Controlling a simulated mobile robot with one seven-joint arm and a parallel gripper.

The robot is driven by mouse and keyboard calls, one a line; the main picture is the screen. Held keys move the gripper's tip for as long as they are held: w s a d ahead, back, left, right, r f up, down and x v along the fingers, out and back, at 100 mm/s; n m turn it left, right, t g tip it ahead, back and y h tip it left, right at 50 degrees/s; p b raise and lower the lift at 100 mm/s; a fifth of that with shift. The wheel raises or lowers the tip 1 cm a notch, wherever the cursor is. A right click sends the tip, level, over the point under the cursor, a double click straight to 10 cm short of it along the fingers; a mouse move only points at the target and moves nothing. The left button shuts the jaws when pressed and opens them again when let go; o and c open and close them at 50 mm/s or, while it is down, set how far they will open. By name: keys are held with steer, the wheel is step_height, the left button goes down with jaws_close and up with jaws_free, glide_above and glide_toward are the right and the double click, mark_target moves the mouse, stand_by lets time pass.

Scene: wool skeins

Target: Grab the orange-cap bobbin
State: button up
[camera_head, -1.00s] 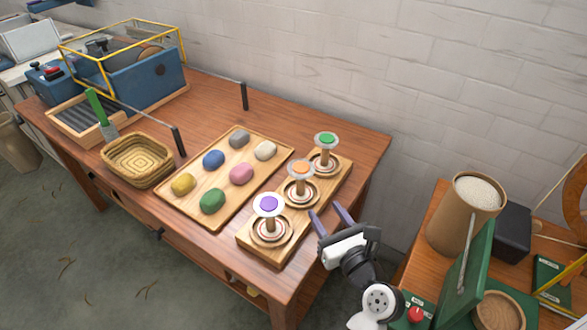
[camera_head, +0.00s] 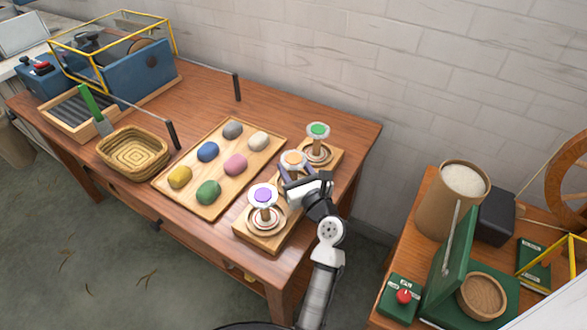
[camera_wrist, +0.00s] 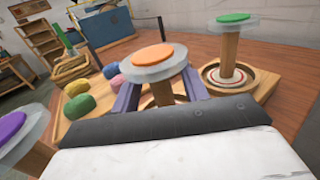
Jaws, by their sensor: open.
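The orange-cap bobbin (camera_head: 293,158) stands upright in the middle of a wooden stand (camera_head: 258,240), between a purple-cap bobbin (camera_head: 263,196) and a green-cap bobbin (camera_head: 318,131). My gripper (camera_head: 286,178) is open and reaches in from the right at the orange-cap bobbin. In the wrist view, the orange-cap bobbin (camera_wrist: 153,58) stands between my two purple fingers, one to each side of its post. The fingers sit below its clear top disc. Its lower post and base are partly hidden by my gripper. I cannot tell whether the fingers touch it.
A wooden tray (camera_head: 206,209) with several coloured skeins lies left of the stand. A woven basket (camera_head: 132,155) and a yellow-framed blue machine (camera_head: 145,75) are farther left. The green-cap and purple-cap bobbins stand close on either side. A second table with a tan container (camera_head: 440,205) is at right.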

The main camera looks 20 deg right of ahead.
steer(key=shift+w, duration=0.15)
steer(key=c, duration=1)
steer(key=shift+r, duration=0.1)
